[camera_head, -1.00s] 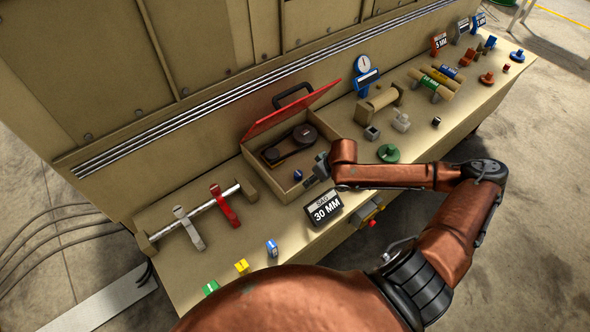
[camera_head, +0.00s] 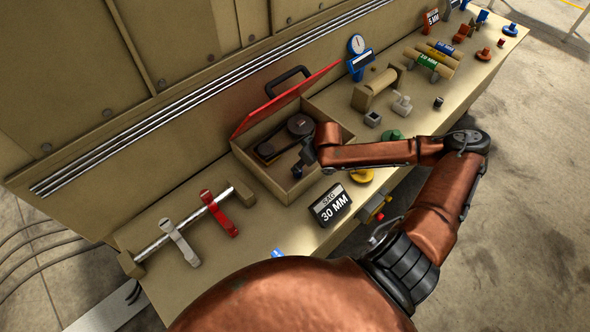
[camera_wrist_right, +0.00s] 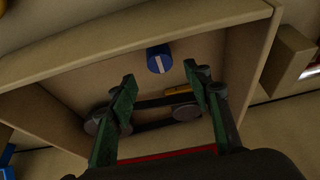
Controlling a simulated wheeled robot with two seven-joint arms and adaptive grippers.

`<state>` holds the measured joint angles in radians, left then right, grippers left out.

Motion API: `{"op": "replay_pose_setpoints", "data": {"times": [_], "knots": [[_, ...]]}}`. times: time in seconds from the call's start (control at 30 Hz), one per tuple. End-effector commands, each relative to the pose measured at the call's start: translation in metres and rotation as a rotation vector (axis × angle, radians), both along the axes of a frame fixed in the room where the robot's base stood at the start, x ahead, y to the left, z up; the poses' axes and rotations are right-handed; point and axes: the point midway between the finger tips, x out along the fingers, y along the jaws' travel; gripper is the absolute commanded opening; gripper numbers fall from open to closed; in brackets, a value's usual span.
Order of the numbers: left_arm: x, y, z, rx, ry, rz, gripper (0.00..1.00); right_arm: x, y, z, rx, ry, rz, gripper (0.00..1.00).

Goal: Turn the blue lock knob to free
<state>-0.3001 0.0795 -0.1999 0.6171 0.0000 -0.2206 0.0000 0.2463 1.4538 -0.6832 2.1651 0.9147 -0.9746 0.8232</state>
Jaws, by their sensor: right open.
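The blue lock knob (camera_wrist_right: 159,58) has a white stripe across its face. It sits inside an open wooden box (camera_head: 268,180), near one wall, in the right wrist view. In the wrist picture the knob lies just above the gap between the fingertips, apart from both. In the head view the right gripper (camera_head: 306,160) is over the box's right part. My left gripper is not in view.
A dark belt with pulleys (camera_head: 283,140) lies in the box under a raised red lid (camera_head: 285,98). A 30 MM sign (camera_head: 331,205) and a yellow disc (camera_head: 361,175) stand on the bench close by. A rod with red and grey arms (camera_head: 185,230) is at the left.

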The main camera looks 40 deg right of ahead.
Motion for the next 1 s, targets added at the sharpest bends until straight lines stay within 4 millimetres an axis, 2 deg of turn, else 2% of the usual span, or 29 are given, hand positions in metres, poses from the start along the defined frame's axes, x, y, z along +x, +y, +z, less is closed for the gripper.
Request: {"op": "replay_pose_setpoints", "data": {"times": [0.3,0.5,0.83,1.0], "knots": [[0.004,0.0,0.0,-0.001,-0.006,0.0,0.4,0.018,0.003,-0.044,0.002,0.0,0.001,0.46],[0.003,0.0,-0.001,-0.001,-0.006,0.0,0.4,0.026,0.004,-0.062,0.001,0.001,0.003,0.46],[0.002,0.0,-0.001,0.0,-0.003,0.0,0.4,0.027,0.004,-0.065,-0.001,0.0,0.004,0.46],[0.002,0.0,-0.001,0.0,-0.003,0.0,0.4,0.027,0.004,-0.065,0.0,0.0,0.003,0.34]]}}
